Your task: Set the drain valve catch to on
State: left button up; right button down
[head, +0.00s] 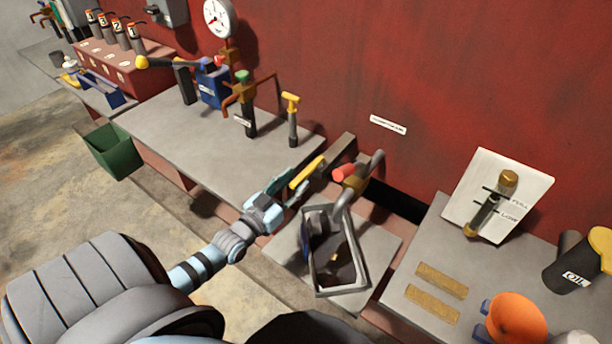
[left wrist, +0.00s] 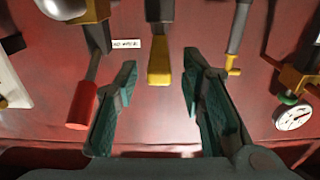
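The drain valve (head: 355,180) is a brass body on a grey pipe low on the red wall, with a red-tipped handle (head: 344,172). That red handle also shows in the left wrist view (left wrist: 82,106). Beside it, a yellow-ended lever (head: 306,172) sticks out; I take it for the catch. In the left wrist view its yellow end (left wrist: 159,70) lies between my fingers, with clear gaps on both sides. My left gripper (head: 289,189) is open at this lever. The lever's base is partly hidden, and its setting marks are not readable. My right gripper is not in view.
A grey-rimmed basin (head: 362,281) is below the valve. To the left, a grey bench (head: 190,140) carries a yellow T-handle (head: 291,103) and a green-topped valve (head: 242,80). To the right, a bench holds an orange funnel (head: 516,318) and an oil can (head: 575,265).

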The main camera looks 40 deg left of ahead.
aim_at(306, 171)
pick_arm(q)
jog(key=w, duration=0.1)
jog(key=w+b, duration=0.1)
jog(key=w, duration=0.1)
jog(key=w+b, duration=0.1)
jog(key=w, duration=0.1)
jog(key=shift+f, duration=0.25)
jog(key=shift+w+r+b, duration=0.15)
jog(key=shift+w+b, duration=0.2)
grip_shut()
